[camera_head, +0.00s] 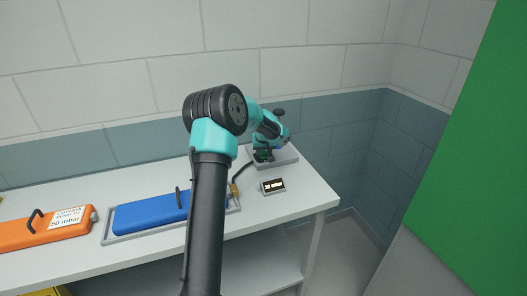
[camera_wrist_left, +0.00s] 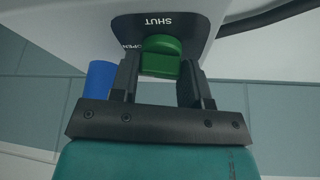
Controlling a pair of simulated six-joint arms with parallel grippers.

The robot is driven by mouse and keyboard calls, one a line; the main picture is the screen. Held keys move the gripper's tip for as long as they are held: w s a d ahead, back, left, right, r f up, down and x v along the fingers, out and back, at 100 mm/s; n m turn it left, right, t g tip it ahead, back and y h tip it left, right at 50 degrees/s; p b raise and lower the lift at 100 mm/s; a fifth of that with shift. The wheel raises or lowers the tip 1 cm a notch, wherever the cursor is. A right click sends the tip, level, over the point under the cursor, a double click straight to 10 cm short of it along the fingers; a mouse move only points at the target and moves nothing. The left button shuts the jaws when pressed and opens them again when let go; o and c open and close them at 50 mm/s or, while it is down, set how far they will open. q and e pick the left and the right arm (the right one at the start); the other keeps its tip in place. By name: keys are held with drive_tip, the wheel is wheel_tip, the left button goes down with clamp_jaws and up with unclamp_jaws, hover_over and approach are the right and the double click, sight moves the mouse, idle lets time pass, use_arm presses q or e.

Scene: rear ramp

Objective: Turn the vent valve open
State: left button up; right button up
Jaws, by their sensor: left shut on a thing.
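The vent valve is a green knob (camera_wrist_left: 161,56) on a dark plate (camera_wrist_left: 200,25) lettered SHUT and OPEN, which reads upside down in the left wrist view. My left gripper (camera_wrist_left: 158,84) is shut on the green knob, with one dark finger on each side of it. In the head view my left gripper (camera_head: 264,154) is at the device on the far right of the bench, and my arm hides much of that device. My right gripper is not in view.
The bench (camera_head: 300,200) also bears a blue case (camera_head: 150,213) in a grey tray, an orange case (camera_head: 50,230) with a 50 mbar label, and a small dark display (camera_head: 273,186). A dark hose (camera_head: 240,171) runs by the device. A green panel (camera_head: 475,150) stands at right.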

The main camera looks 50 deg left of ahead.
use_arm(q)
drive_tip(key=shift+d+n+g, duration=0.1)
drive_tip(key=shift+n+g, duration=0.5)
drive_tip(key=shift+n, duration=0.9)
drive_tip(key=shift+y, duration=0.3)
drive_tip(key=o, duration=0.9)
drive_tip(key=shift+r, duration=0.1)
drive_tip(key=v, duration=1.7)
